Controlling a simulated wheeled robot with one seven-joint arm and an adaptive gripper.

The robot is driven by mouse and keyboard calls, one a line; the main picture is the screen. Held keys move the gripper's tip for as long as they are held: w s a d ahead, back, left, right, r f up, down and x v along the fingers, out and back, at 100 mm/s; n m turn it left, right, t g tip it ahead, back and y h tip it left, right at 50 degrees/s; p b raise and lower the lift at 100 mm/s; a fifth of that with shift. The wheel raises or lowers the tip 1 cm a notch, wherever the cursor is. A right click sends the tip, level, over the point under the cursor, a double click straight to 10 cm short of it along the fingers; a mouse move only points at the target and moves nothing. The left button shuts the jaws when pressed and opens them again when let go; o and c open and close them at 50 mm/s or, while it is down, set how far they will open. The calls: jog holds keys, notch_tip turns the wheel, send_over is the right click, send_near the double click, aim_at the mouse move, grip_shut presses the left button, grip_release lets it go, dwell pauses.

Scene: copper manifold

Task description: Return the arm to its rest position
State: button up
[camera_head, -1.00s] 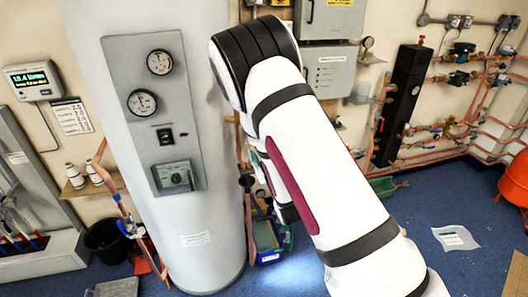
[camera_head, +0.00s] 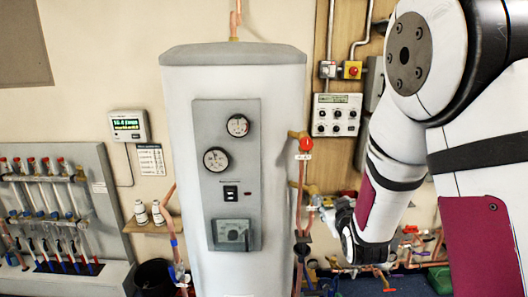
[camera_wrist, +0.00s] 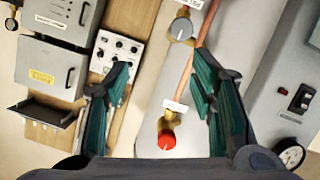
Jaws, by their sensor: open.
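My white arm (camera_head: 392,150) with dark joints and maroon panels fills the right of the head view. It bends down to my gripper, which is small and partly hidden in that view, right of the grey cylinder (camera_head: 175,150). In the wrist view my gripper (camera_wrist: 158,70) is open, its two green-lined fingers spread apart with nothing between them. Beyond the fingers are a copper pipe (camera_wrist: 188,70), a grey round knob (camera_wrist: 181,28) and a red knob (camera_wrist: 166,140), all apart from the fingers.
The cylinder carries a grey gauge panel (camera_head: 226,185). A red-topped valve (camera_head: 306,145) and copper pipes stand right of it, by a control box (camera_head: 336,115). A pipe rack (camera_head: 95,215) and small shelf (camera_head: 150,227) are at left. Open wall shows above the rack.

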jog(key=s+a+r+m+g+y, duration=0.1)
jog(key=s+r+g, duration=0.1)
jog(key=s+r, duration=0.45)
jog(key=s+r+m+g, duration=0.1)
jog(key=s+r+g, duration=0.25)
jog(key=s, duration=0.55)
jog(key=s+r+m+g, duration=0.1)
jog(key=s+r+g, duration=0.1)
jog(key=s, duration=1.7)
jog(key=shift+s+a+r+g, duration=0.25)
jog(key=shift+r+g, duration=0.1)
jog(key=shift+g, duration=0.3)
